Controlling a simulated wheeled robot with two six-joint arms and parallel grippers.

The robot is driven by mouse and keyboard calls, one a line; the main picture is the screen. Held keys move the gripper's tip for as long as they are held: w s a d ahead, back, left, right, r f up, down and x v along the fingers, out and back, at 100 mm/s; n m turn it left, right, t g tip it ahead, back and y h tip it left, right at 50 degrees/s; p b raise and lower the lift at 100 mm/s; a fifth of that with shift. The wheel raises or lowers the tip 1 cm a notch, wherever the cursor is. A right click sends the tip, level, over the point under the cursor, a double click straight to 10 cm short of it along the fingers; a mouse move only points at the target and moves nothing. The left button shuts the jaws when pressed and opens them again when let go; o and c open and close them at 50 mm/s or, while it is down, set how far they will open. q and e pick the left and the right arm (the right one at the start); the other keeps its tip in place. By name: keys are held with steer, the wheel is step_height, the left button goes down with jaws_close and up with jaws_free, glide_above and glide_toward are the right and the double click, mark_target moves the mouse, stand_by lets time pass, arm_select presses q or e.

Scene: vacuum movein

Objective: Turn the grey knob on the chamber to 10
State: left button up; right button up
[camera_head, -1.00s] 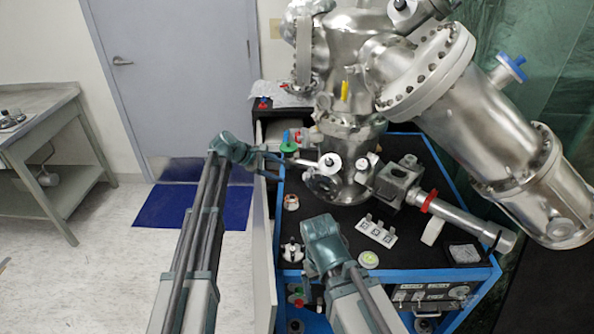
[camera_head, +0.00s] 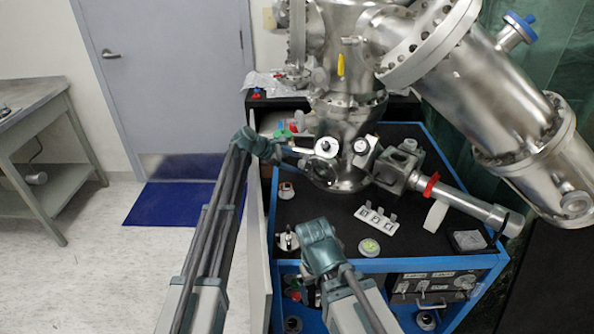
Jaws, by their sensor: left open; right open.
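The metal chamber (camera_head: 346,105) stands on a black-topped blue cart. Low on its front is a pale round knob (camera_head: 327,148) with a dark centre, and a smaller one (camera_head: 361,146) sits to its right. I cannot tell which is the grey knob, and no scale numbers can be read. My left gripper (camera_head: 291,154) is open, its thin fingers pointing right at the pale knob from the left; whether they touch it is unclear. My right gripper (camera_head: 319,243) is open above the cart's front edge, its fingers largely hidden by its own body.
A tilted metal cylinder (camera_head: 500,110) fills the upper right. A tube with a red ring (camera_head: 432,186) reaches right over the blue cart (camera_head: 400,265). A white labelled block (camera_head: 376,219) and a round green-and-white item (camera_head: 369,247) lie on the top. Floor is free at left.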

arm_select(q)
steer(key=shift+b+x, duration=0.3)
steer(key=shift+x, duration=0.6)
jaws_close()
